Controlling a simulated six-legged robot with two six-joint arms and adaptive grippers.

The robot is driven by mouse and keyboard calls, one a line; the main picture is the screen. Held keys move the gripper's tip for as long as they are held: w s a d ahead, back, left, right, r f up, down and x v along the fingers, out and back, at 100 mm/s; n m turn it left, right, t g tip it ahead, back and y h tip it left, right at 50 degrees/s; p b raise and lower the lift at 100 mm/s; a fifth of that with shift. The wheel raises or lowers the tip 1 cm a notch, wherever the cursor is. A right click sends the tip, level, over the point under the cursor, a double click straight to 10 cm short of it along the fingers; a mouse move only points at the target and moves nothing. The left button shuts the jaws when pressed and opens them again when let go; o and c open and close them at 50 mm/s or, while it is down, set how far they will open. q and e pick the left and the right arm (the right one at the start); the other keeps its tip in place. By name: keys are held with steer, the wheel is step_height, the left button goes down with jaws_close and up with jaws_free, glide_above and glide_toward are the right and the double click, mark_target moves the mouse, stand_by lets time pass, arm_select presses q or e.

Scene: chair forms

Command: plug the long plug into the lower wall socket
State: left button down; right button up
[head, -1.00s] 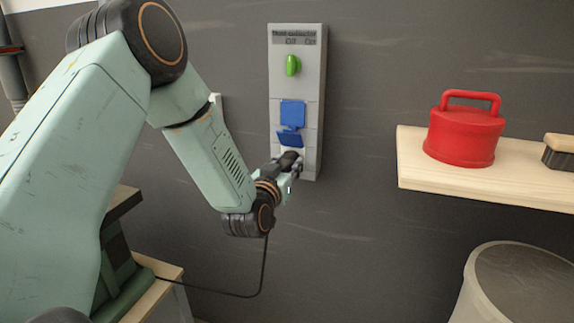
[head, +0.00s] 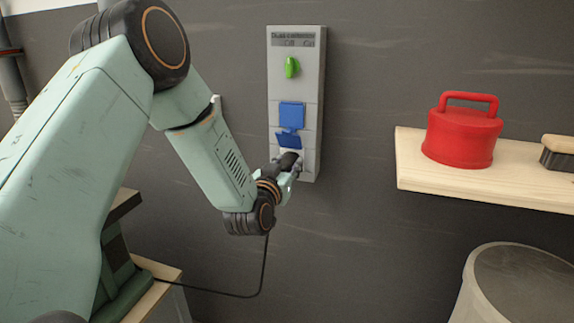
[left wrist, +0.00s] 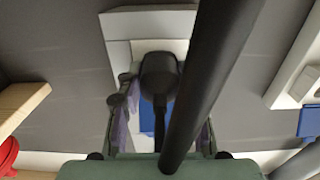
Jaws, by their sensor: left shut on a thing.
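The grey wall panel (head: 311,90) carries an upper socket under a closed blue lid (head: 292,114). Below it a second blue lid (head: 289,139) is raised over the lower wall socket (head: 308,158). My left gripper (head: 287,167) is shut on the long plug (head: 290,160), which is black and points at the lower socket. In the left wrist view the plug (left wrist: 158,78) lies between the fingers, its head against or just in front of the pale socket face (left wrist: 182,46). I cannot tell how far it is in. My right gripper is not in view.
A black cable (head: 262,265) hangs from the plug and runs left; it crosses the left wrist view close up (left wrist: 212,75). A green knob (head: 292,66) sits high on the panel. A wooden shelf (head: 420,174) at right holds a red canister (head: 463,135) and a brush (head: 558,152).

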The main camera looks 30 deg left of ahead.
arm_select(q)
steer(key=shift+w+r, duration=0.1)
steer(key=shift+r, duration=0.05)
steer(key=c, duration=1.3)
jaws_free()
steer(key=shift+c, duration=0.2)
steer(key=o, duration=0.6)
steer(key=shift+w, duration=0.1)
steer(key=shift+c, duration=0.2)
